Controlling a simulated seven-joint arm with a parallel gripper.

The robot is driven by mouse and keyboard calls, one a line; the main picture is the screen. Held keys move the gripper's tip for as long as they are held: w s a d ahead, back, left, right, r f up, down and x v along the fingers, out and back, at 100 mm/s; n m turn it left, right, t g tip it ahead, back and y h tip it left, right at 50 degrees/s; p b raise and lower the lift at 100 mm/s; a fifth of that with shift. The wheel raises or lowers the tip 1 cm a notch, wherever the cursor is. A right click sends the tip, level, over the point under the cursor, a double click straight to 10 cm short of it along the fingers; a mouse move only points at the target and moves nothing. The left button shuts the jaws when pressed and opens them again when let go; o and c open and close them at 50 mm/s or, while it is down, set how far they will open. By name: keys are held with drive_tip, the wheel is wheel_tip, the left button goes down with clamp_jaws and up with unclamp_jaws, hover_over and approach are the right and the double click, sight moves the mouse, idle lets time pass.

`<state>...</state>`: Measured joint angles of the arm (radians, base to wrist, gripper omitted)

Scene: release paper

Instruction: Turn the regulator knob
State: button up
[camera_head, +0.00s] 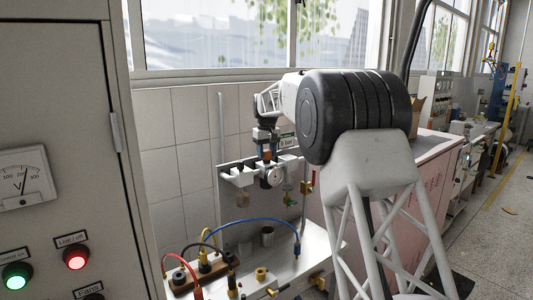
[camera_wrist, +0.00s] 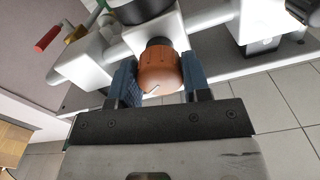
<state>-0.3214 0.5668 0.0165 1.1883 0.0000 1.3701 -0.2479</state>
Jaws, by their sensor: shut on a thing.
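The orange regulator knob (camera_wrist: 158,70) shows in the wrist view, with a small light mark on its side. My gripper (camera_wrist: 157,82) has one blue finger on each side of it and is shut on it. In the head view my gripper (camera_head: 266,137) is at the regulator on the upright panel, above a round pressure gauge (camera_head: 274,175). A label by the gripper (camera_head: 287,142) appears to read a value in bar.
A grey cabinet (camera_head: 60,130) with a meter and lit buttons stands at the left. Coloured hoses or cables (camera_head: 255,220) loop over the bench below the panel. A red-handled valve (camera_wrist: 48,38) shows at upper left in the wrist view.

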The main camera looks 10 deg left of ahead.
sight(267, 151)
drive_tip(key=m, duration=0.6)
idle(0.4)
drive_tip(key=o, duration=0.9)
drive_tip(key=shift+r, duration=0.1)
drive_tip(key=shift+r, duration=3.8)
